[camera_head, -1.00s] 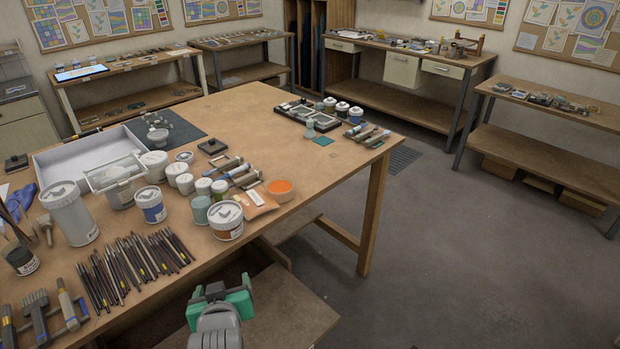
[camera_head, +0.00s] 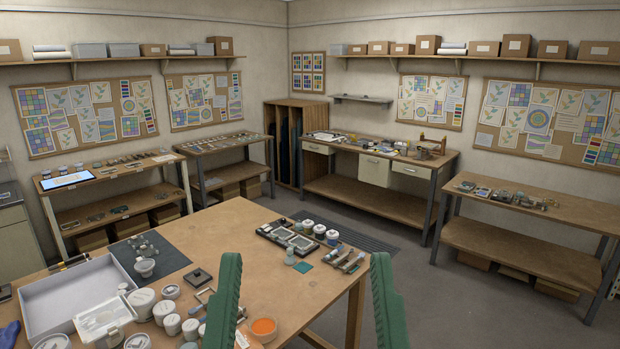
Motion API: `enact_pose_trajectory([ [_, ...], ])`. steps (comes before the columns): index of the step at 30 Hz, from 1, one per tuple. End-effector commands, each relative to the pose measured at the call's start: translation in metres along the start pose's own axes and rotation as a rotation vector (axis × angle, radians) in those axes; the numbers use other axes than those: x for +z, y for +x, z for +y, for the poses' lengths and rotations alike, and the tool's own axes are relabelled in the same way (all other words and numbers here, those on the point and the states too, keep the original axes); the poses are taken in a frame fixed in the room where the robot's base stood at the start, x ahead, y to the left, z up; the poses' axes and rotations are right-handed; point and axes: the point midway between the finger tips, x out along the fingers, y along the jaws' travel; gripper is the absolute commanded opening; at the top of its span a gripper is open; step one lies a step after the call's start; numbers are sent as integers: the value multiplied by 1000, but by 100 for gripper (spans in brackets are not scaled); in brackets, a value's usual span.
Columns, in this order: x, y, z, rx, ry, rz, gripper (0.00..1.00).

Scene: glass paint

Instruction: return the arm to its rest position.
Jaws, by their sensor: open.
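My gripper (camera_head: 306,262) shows at the bottom middle of the view. Its two green fingers point upward and stand wide apart, with nothing held between them. Through the gap I see the right part of the big wooden table (camera_head: 232,228). The left finger covers part of the table top and some jars. The rest of my arm is out of view.
Workbenches (camera_head: 385,200) line the walls. The floor (camera_head: 450,310) on the right is clear.

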Motion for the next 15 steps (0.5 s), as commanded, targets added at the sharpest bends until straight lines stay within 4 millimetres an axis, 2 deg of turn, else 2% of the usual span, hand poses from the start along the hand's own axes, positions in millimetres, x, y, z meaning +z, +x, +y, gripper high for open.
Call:
enact_pose_trajectory([
  [1,-38,27,-1,-1,2,-1,78],
  [4,-61,43,-1,-2,4,-2,78],
  [8,-73,51,-2,-2,6,-3,78],
  [15,-70,50,-2,-2,6,-3,78],
])
